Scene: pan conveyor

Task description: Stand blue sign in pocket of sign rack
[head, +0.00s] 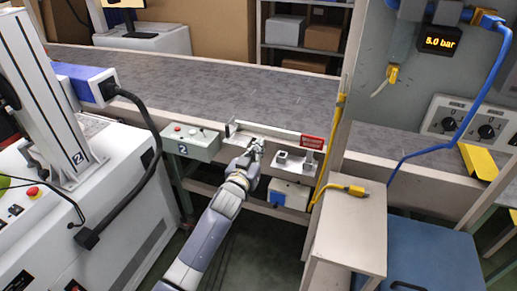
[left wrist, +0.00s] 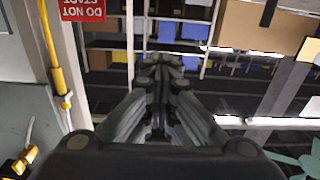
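My left gripper (head: 257,147) is at the front rail of the conveyor, just left of a small pale fixture with a square opening (head: 283,157), which may be part of the sign rack. In the left wrist view its fingers (left wrist: 160,65) are together, with nothing visible between them. A red sign with white letters (head: 312,142) stands upright at the right of the fixture; it also shows in the left wrist view (left wrist: 82,10). A small blue piece (head: 268,210) shows low on a grey box under the rail; I cannot tell if it is the blue sign. My right gripper is out of view.
A grey control box (head: 190,142) sits left of my gripper. A yellow cable (head: 330,150) runs down the post at the right. A small pale table (head: 352,225) and a blue surface (head: 430,255) stand right. The grey conveyor belt (head: 220,90) is clear.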

